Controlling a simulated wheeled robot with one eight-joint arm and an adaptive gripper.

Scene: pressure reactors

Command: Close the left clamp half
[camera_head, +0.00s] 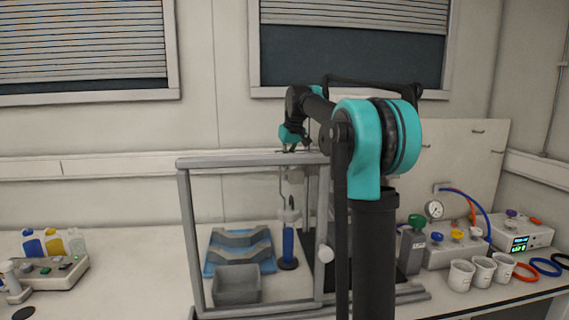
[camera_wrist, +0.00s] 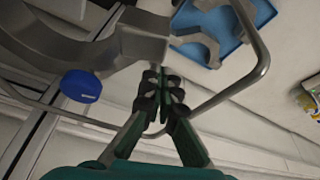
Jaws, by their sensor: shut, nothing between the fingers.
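Two grey, angular clamp-like pieces (camera_head: 240,238) lie apart on a blue tray (camera_head: 208,268) inside a grey frame. They also show at the top of the wrist view (camera_wrist: 200,45), on the tray (camera_wrist: 233,42). I cannot tell which is the left clamp half. My gripper (camera_head: 292,149) is high at the frame's top bar, above and right of the tray, small and partly dark in the head view. In the wrist view my gripper (camera_wrist: 163,82) has its black-tipped green fingers close together, shut and empty. A large curved grey part (camera_wrist: 140,48) is beside the fingertips.
The grey frame (camera_head: 188,240) surrounds the work area. A bent metal rod (camera_wrist: 262,60) curves around my fingers, and a blue knob (camera_wrist: 82,86) is at left. A grey box (camera_head: 237,290) and a blue cylinder (camera_head: 288,243) stand inside. Gauge and beakers (camera_head: 482,270) are right.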

